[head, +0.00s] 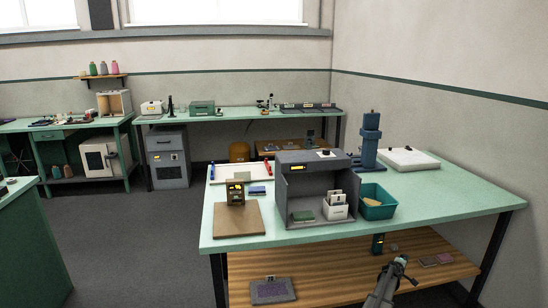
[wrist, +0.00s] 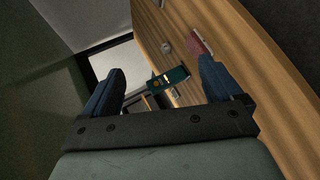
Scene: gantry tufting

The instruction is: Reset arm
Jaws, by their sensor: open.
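My gripper (head: 402,268) is in front of the green table, at the height of the wooden lower shelf. In the wrist view my gripper (wrist: 163,74) has its two blue fingers wide apart, with nothing held between them. A small dark teal device (wrist: 175,80) with an orange mark shows beyond the fingers, apart from them. It also shows on the lower shelf in the head view (head: 377,243).
The wooden shelf (head: 335,283) holds a grey board with a purple patch (head: 271,290) and flat reddish pieces (head: 437,260). The green table (head: 420,187) carries a grey booth (head: 315,175), a teal bin (head: 377,202) and a blue column device (head: 370,140). Grey floor (head: 125,235) is open at left.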

